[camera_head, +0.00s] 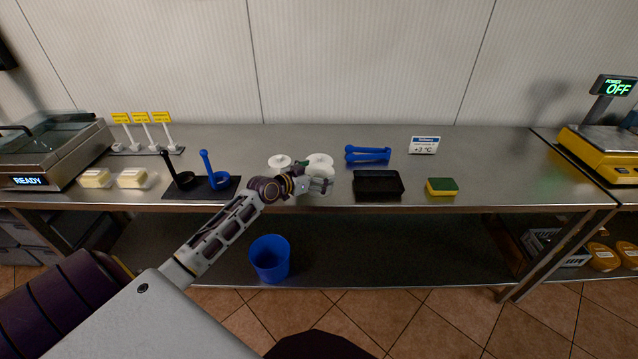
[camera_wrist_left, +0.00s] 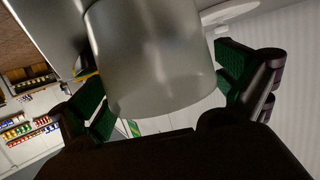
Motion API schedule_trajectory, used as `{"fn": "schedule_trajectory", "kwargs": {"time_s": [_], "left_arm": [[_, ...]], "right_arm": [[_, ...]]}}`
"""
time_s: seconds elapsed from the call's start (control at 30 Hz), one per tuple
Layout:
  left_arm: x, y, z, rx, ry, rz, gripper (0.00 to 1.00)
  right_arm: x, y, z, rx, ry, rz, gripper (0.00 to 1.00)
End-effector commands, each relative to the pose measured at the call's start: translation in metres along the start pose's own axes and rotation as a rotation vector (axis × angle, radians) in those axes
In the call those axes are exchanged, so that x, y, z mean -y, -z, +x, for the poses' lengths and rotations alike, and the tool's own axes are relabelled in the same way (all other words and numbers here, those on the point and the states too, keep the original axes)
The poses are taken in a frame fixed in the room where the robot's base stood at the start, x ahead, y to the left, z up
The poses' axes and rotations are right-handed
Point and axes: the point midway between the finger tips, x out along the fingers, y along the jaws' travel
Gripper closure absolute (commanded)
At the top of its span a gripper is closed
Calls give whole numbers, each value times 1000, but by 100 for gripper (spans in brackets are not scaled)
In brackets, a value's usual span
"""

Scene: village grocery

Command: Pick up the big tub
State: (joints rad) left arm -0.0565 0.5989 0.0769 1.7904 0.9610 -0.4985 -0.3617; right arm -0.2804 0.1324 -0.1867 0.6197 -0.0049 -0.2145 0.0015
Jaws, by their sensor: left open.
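The big tub (camera_head: 320,161) is whitish and round and stands on the steel counter, partly hidden behind my left gripper (camera_head: 318,184). In the left wrist view the tub (camera_wrist_left: 155,60) is a large, cloudy, translucent cylinder between the green-padded fingers of my left gripper (camera_wrist_left: 160,88). The fingers are open, one on each side of the tub. I cannot tell whether either pad touches it. A smaller white round thing (camera_head: 279,161) lies to the left of the tub. My right gripper is not in view.
Blue tongs (camera_head: 367,154), a black tray (camera_head: 378,183) and a green-yellow sponge (camera_head: 442,186) lie right of the tub. A black mat (camera_head: 186,193) with blue and black ring-shaped tools lies left.

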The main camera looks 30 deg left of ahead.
Motion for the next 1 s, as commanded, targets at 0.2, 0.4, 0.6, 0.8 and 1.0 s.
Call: {"fn": "schedule_trajectory", "kwargs": {"time_s": [0.2,0.4,0.6,0.8,1.0], "left_arm": [[0,0,5,0,0,0,0],[0,0,5,0,0,0,0],[0,0,5,0,0,1,0],[0,0,5,0,0,1,21],[0,0,5,-1,0,1,21]], "right_arm": [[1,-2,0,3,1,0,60],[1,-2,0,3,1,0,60],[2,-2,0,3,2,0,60],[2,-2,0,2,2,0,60],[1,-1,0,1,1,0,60]]}}
